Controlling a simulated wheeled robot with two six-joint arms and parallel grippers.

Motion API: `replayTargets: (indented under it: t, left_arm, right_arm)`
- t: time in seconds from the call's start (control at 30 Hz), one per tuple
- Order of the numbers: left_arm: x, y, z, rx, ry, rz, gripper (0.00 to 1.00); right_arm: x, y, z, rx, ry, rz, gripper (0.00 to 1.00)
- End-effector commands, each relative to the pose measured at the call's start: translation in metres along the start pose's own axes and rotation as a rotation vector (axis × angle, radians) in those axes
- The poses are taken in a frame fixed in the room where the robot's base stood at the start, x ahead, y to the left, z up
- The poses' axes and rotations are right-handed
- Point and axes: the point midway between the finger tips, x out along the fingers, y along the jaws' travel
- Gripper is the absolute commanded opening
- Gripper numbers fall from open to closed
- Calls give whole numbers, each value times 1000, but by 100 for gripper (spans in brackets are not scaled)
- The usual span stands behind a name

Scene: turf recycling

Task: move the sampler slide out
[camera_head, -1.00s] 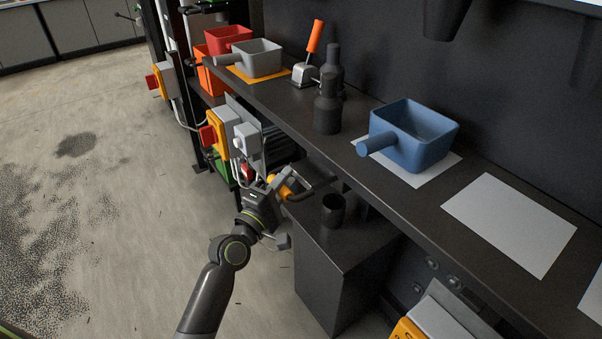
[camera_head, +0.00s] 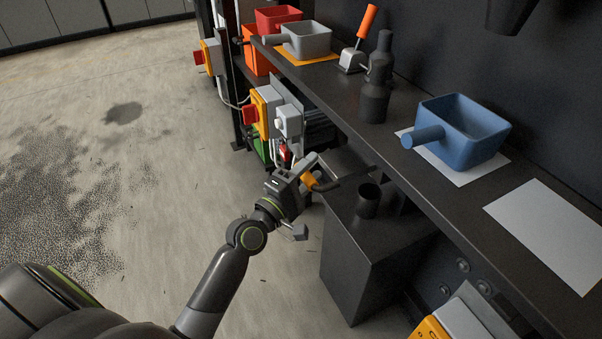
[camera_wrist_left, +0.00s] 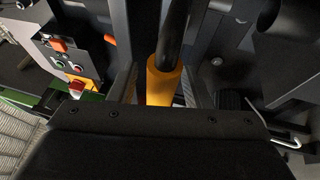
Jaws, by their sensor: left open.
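The sampler slide's orange grip (camera_head: 309,181) sits on a bent black bar beside the dark box (camera_head: 366,246) below the bench. My left gripper (camera_head: 305,192) is open at this grip, with a finger on either side. In the left wrist view the orange grip (camera_wrist_left: 164,82) lies between the two fingers, and its black bar runs away above it. I cannot tell whether the fingers touch it. A dark round cup (camera_head: 367,201) stands on the box top. My right gripper is not in view.
The dark bench (camera_head: 400,170) runs above the box and carries a blue scoop (camera_head: 462,132), a dark bottle (camera_head: 375,95) and a grey scoop (camera_head: 306,40). A yellow switch box (camera_head: 264,110) hangs behind the gripper. The concrete floor at left is open.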

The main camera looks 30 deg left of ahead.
Motion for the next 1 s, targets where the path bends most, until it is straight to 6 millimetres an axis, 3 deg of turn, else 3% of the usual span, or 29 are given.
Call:
replayTargets:
  t: [0.17, 0.57, 0.8, 1.0]
  left_arm:
    - [-16, -2, -1, 0, 1, -2, 44]
    - [-91, -3, 0, 2, 0, -4, 44]
    - [-139, -5, -1, 3, 0, -4, 44]
    - [-165, -3, -1, 3, 1, -3, 44]
  right_arm:
    - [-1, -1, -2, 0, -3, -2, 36]
    - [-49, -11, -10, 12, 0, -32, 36]
    - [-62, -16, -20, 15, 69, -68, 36]
    - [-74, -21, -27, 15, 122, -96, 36]
